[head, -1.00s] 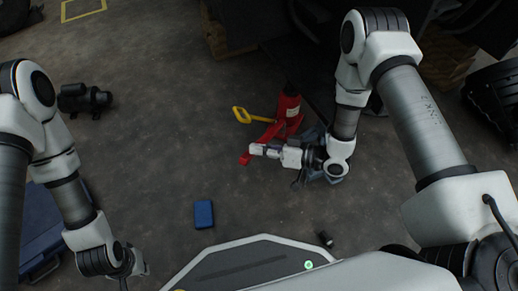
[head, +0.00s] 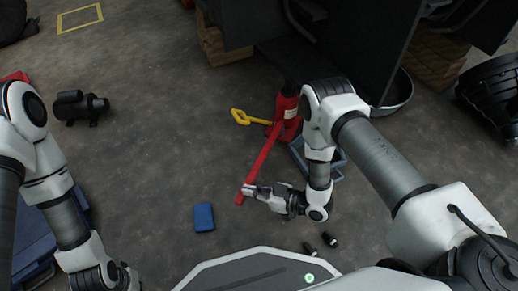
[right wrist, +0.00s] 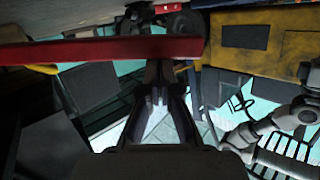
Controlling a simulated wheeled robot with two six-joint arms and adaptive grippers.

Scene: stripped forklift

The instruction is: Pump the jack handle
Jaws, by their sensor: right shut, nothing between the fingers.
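My right gripper (head: 249,190) is shut and empty at the handle's free end; in the right wrist view the handle (right wrist: 100,50) crosses just beyond the closed fingertips (right wrist: 160,68). The fingers lie against or very near the handle and are not around it; I cannot tell if they touch. My left gripper (head: 125,278) is at the lower left, far from the jack; its fingers are not clear.
A yellow-handled item (head: 240,117) is left of the jack. A blue box (head: 204,217) and two small dark cylinders (head: 330,239) lie on the floor. A grey-blue frame (head: 335,165) is behind my right arm. A black motor (head: 80,107) sits left.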

